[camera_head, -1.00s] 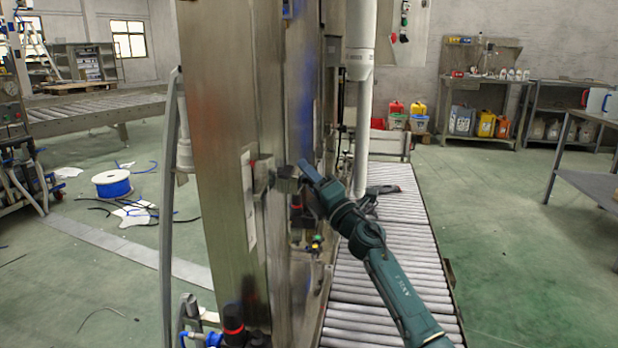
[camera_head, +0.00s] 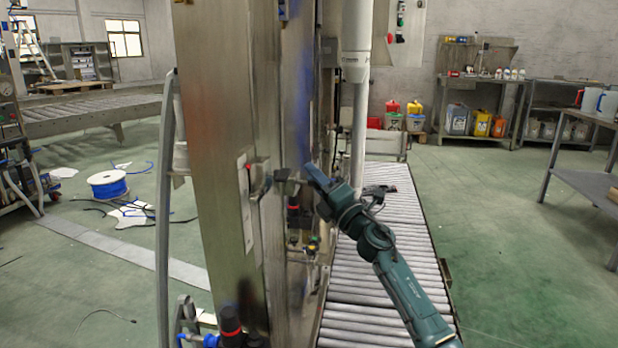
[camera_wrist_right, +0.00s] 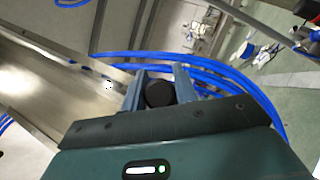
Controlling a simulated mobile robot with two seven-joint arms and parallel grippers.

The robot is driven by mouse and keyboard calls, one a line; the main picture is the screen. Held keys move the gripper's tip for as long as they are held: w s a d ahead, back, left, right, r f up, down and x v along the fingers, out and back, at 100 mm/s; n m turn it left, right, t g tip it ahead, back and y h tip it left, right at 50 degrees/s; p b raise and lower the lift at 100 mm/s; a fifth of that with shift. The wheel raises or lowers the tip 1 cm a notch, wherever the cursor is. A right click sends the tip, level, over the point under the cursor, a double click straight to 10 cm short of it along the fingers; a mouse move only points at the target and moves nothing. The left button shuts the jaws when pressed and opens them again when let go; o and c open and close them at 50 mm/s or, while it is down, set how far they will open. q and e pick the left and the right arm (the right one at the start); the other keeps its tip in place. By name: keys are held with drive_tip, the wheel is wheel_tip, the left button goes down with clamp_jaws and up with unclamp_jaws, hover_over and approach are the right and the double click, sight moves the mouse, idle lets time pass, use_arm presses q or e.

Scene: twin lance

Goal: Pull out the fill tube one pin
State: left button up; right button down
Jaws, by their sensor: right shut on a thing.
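My right gripper (camera_head: 308,178) is beside the tall steel column (camera_head: 222,130) in the head view, at its right side. In the right wrist view its two blue-grey fingers (camera_wrist_right: 161,86) are on either side of a round black knob, which looks like the fill tube one pin (camera_wrist_right: 159,94). The gripper is shut on it. The pin's shaft is hidden, and I cannot tell how far it sits in its hole. A grey bracket (camera_head: 259,180) is on the column just left of the gripper. My left gripper is not in view.
A roller conveyor (camera_head: 375,290) runs under my right arm. A white vertical pipe (camera_head: 357,110) stands behind the gripper. Blue hoses (camera_wrist_right: 215,75) pass close behind the fingers in the right wrist view. The green floor to the right is open, up to a shelf (camera_head: 590,180).

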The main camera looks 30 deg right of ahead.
drive_tip(key=c, duration=1.5)
unclamp_jaws()
drive_tip(key=shift+a+f, duration=0.15)
drive_tip(key=shift+f, duration=0.05)
drive_tip(key=o, duration=0.4)
drive_tip(key=shift+s+r, duration=0.1)
drive_tip(key=shift+r, duration=0.05)
drive_tip(key=v, duration=1.3)
drive_tip(key=shift+p, duration=0.45)
